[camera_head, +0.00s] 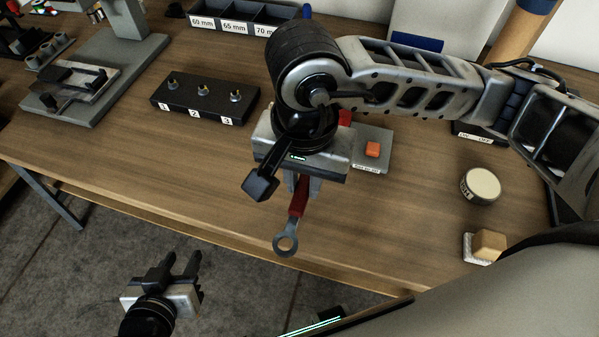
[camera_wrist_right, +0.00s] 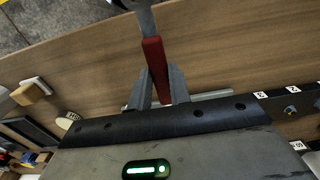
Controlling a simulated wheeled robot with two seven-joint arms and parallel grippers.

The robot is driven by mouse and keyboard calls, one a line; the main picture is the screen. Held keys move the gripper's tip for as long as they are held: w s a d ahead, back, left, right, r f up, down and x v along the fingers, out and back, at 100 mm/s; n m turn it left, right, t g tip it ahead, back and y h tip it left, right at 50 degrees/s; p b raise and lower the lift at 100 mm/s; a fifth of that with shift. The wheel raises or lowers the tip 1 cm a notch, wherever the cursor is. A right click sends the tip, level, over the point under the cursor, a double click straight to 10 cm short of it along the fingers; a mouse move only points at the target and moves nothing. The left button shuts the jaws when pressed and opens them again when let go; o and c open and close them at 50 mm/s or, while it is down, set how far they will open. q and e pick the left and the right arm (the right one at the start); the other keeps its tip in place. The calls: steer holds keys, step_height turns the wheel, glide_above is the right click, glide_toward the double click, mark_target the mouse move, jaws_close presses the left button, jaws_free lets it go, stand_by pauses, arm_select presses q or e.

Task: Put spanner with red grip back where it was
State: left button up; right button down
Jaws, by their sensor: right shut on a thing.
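The spanner with the red grip (camera_head: 297,200) is held in my right gripper (camera_head: 305,184). Its grey ring end (camera_head: 286,243) points toward the table's front edge. In the right wrist view the red grip (camera_wrist_right: 155,68) lies between the two fingers of my right gripper (camera_wrist_right: 157,88), which is shut on it. The far end of the spanner is hidden by the gripper in the head view. I cannot tell how high it is above the table. My left gripper (camera_head: 178,266) is open and empty, in front of the table's front edge.
A black block labelled 1, 2, 3 (camera_head: 205,101) stands to the left. A round tin (camera_head: 481,186) and a wooden-handled brush (camera_head: 487,246) are at right. The front left tabletop is clear.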

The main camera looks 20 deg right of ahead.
mark_target(302, 193)
steer(key=shift+w+d+f, duration=0.1)
steer(key=shift+w+f, duration=0.4)
steer(key=shift+f, duration=0.05)
step_height(302, 193, down, 4)
steer(key=shift+w+r, duration=0.15)
steer(key=shift+r, duration=0.1)
steer(key=shift+f+b, duration=0.35)
steer(key=shift+b, duration=0.25)
steer(key=shift+f+b, duration=0.25)
steer(key=shift+b, duration=0.15)
steer(key=c, duration=1.3)
jaws_free()
arm_select(q)
steer(key=shift+w+d+f, duration=0.1)
steer(key=shift+d+f, duration=0.05)
steer(key=shift+f, duration=0.05)
arm_select(e)
steer(key=shift+r, duration=0.1)
